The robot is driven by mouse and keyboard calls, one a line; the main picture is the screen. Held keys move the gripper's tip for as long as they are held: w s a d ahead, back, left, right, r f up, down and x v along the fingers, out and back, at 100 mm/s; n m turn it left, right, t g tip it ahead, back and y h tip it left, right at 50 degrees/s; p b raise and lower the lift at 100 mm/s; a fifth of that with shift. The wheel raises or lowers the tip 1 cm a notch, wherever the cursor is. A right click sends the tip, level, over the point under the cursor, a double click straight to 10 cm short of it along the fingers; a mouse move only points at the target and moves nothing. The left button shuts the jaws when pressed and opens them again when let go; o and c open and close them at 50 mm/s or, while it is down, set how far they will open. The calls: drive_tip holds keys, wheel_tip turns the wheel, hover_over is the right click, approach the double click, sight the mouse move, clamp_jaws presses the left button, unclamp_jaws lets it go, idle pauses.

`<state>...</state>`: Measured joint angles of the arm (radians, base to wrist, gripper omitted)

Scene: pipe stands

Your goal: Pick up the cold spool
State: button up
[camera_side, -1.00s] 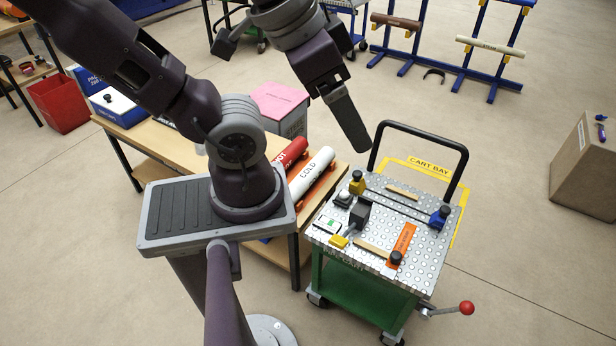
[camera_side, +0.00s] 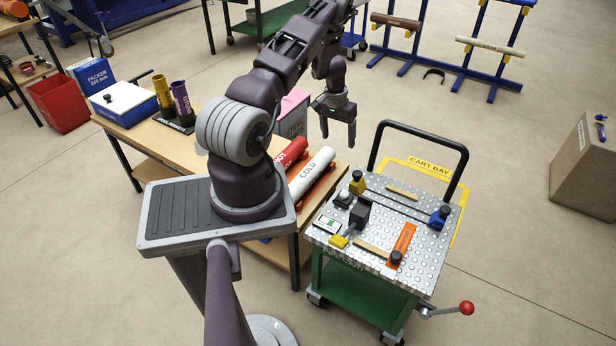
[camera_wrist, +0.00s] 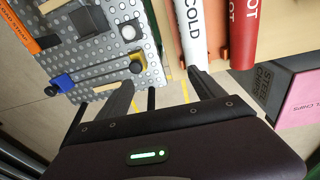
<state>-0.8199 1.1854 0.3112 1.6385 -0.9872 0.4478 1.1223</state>
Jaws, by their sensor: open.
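The cold spool is a white tube (camera_side: 311,174) lettered COLD, lying on the near right end of the wooden bench in the side view. It also shows in the wrist view (camera_wrist: 191,35), at top centre. Beside it lies a red tube (camera_side: 291,152) lettered HOT, which is at the right in the wrist view (camera_wrist: 243,35). My gripper (camera_side: 338,142) hangs fingers down, above and beyond the far end of the white tube, and touches nothing. In the wrist view its two fingers (camera_wrist: 160,88) are spread apart with nothing between them.
A cart (camera_side: 430,262) with a perforated metal top and black handle (camera_side: 420,130) stands right of the bench, carrying small blocks and clamps. Purple and yellow cups (camera_side: 181,100) stand on the bench's left part.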

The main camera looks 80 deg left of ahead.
sight(308, 170)
drive_tip(key=shift+n+g, duration=0.3)
drive_tip(key=shift+g, duration=0.3)
drive_tip(key=s+f, duration=0.3)
drive_tip(key=s+a+f, duration=0.1)
drive_tip(key=s+f, duration=0.1)
drive_tip(key=f, duration=0.2)
drive_tip(key=s+a+f, duration=0.1)
drive_tip(key=s+f, duration=0.2)
drive_tip(key=shift+s+a+f, duration=0.1)
drive_tip(key=shift+s+f, duration=0.25)
drive_tip(key=f, duration=0.6)
drive_tip(key=shift+s+f, duration=0.3)
drive_tip(key=shift+s, duration=0.05)
drive_tip(key=shift+r, duration=0.1)
clamp_jaws()
